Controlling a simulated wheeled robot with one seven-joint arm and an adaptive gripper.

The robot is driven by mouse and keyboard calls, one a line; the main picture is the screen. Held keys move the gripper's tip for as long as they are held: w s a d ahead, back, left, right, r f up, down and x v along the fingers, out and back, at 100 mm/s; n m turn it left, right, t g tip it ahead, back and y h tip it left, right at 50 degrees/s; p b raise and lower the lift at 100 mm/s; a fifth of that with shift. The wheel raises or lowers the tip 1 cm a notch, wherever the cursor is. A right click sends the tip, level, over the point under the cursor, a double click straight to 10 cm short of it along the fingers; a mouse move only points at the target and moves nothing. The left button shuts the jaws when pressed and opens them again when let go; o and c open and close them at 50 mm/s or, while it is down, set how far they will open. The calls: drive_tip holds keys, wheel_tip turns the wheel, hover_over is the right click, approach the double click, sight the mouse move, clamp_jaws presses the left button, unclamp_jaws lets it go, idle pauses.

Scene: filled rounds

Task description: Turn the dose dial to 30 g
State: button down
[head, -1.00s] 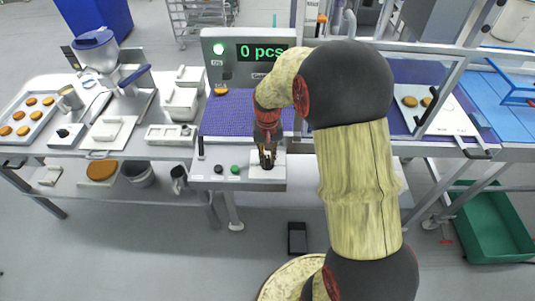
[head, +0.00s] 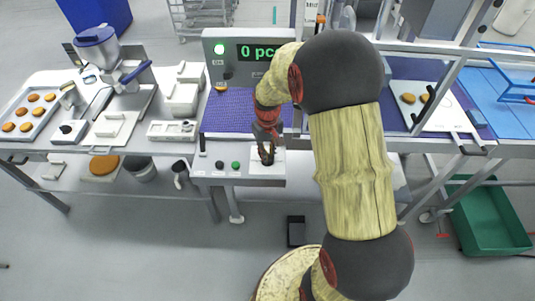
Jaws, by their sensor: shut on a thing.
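My gripper (head: 267,160) points down at the white square plate (head: 279,168) on the front panel below the purple conveyor. Its fingers are closed at the middle of that plate, where the dose dial seems to sit. The fingers hide the dial, so its pointer and the scale marks cannot be read. My arm comes in from the right and covers part of the conveyor and of the display.
A display (head: 245,52) reads "0 pc", its end hidden by my arm, with a green lamp beside it. A black knob (head: 219,165) and a green button (head: 236,165) sit left of the plate. A hopper machine (head: 97,45) and a tray (head: 47,111) of rounds stand left.

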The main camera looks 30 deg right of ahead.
drive_tip(key=c, duration=1.8)
unclamp_jaws()
drive_tip(key=shift+o, duration=0.2)
drive_tip(key=shift+r, duration=0.1)
wheel_tip(320, 180, up, 7)
drive_tip(key=shift+r, duration=0.15)
drive_tip(key=s+a+r+t, duration=0.2)
drive_tip(key=s+a+r, duration=0.5)
drive_tip(key=s+r, duration=0.2)
drive_tip(key=s+a+r+t, duration=0.3)
drive_tip(key=s+a+r, duration=0.4)
drive_tip(key=s+r, duration=0.2)
drive_tip(key=shift+s+a+r+n+t, duration=0.2)
drive_tip(key=shift+s+r+n+t, duration=0.15)
drive_tip(key=shift+s, duration=0.8)
